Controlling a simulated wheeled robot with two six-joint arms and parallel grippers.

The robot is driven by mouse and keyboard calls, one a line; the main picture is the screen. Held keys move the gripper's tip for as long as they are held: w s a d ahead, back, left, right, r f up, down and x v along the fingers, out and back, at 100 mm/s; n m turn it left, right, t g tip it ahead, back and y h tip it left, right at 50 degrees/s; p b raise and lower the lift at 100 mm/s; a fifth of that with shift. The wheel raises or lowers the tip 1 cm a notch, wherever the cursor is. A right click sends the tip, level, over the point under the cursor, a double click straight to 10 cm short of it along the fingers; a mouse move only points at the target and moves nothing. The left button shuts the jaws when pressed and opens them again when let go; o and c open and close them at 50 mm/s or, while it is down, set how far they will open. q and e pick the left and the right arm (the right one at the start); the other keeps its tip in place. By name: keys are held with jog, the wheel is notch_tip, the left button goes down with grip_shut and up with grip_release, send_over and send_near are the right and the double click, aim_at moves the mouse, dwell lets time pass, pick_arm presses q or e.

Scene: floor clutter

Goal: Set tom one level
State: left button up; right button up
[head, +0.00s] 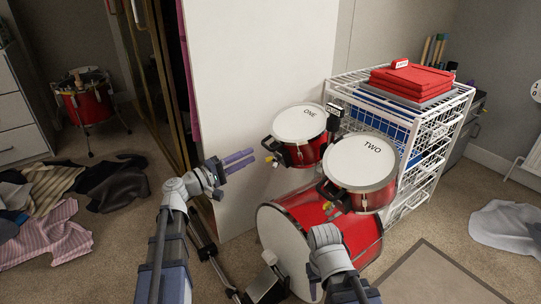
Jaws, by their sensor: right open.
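Tom one (299,124) is a red drum with a white head marked ONE, mounted above the large red bass drum (325,232). Its head seems to slope, but I cannot tell the exact tilt. A black bracket with a yellow end (270,159) sticks out at its lower left. Tom two (361,163), marked TWO, sits to its right and nearer. My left gripper (240,160) is left of tom one's bracket, apart from it, its two purple fingers close together and pointing right. My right gripper (325,235) is in front of the bass drum, below tom two; its fingers are mostly hidden.
A white panel (235,90) stands behind my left gripper. Another red drum (88,103) is far left. Clothes (50,230) lie on the left floor, white cloth (508,226) on the right.

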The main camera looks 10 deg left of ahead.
aim_at(267, 147)
pick_arm(q)
jog(key=p+x, duration=0.1)
jog(key=x, duration=0.6)
jog(key=shift+w+d, duration=0.25)
jog(key=shift+w, duration=0.1)
grip_shut()
dwell(1.3)
